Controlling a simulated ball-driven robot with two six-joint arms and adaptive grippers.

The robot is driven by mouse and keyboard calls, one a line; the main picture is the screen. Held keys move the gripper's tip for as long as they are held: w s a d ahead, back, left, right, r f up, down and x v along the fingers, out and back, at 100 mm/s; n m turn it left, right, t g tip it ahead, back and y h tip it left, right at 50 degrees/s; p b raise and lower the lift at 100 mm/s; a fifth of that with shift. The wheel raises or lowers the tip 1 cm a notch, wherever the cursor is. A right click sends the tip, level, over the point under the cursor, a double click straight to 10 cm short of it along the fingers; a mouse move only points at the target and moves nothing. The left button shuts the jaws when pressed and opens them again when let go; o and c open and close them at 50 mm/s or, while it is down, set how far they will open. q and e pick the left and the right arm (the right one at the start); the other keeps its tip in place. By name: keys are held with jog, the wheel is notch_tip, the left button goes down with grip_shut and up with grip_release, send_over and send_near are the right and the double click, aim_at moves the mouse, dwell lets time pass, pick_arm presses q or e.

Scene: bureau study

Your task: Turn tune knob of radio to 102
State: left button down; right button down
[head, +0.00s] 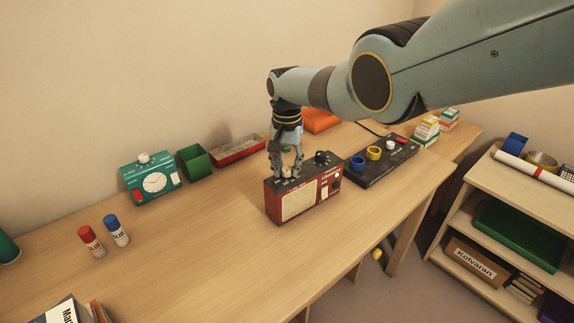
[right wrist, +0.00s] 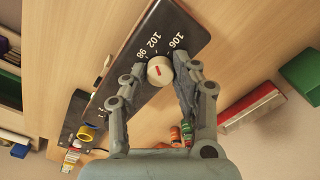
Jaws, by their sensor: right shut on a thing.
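The red radio (head: 305,200) with a cream grille and dark top stands on the wooden desk. Its cream tune knob (right wrist: 160,70) carries a short red mark and sits on the top panel, beside the printed 98, 102 and 106. The mark slants toward the upper right in the right wrist view; which number it points to is hard to tell. My right gripper (head: 286,170) reaches down from above and is shut on the knob, one finger on each side, as the right wrist view (right wrist: 163,78) also shows. My left gripper is not in view.
A black knob (head: 321,157) stands on the radio's top, right of the gripper. A dark panel (head: 377,168) with blue, yellow and white parts lies to the right.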

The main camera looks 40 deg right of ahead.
aim_at(287, 168)
jog(key=shift+m, duration=0.3)
jog(key=c, duration=1)
grip_release()
jog(key=shift+r, duration=0.15)
notch_tip(287, 168, up, 12)
jog(key=shift+f, duration=0.1)
